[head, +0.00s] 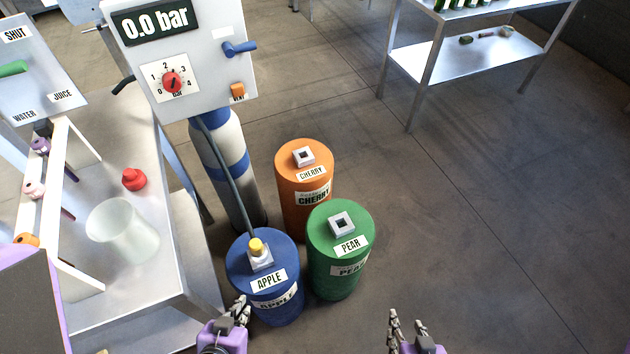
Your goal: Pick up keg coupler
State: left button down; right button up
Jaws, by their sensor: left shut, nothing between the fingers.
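The keg coupler (257,249), a grey fitting with a yellow top, sits on the blue APPLE keg (268,297). A dark hose (227,168) runs up from it to the pressure panel. My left gripper (241,308) is shut and empty, in front of the blue keg's lower left side, apart from the coupler in the picture. My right gripper (408,328) is at the bottom edge, right of the kegs, with its fingers spread and nothing between them.
An orange CHERRY keg (304,207) and a green PEAR keg (340,262) stand beside the blue one. A gas cylinder (229,180) stands behind. The panel (203,80) reads 0.0 bar. A steel table (180,270) is at left.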

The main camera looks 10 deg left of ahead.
aim_at(259, 254)
jog(key=k+j+u, duration=0.1)
jog(key=u, duration=0.15)
jog(key=j+u, duration=0.25)
jog(key=k+j+u, duration=0.1)
jog(key=j+u, duration=0.15)
jog(key=u, duration=0.2)
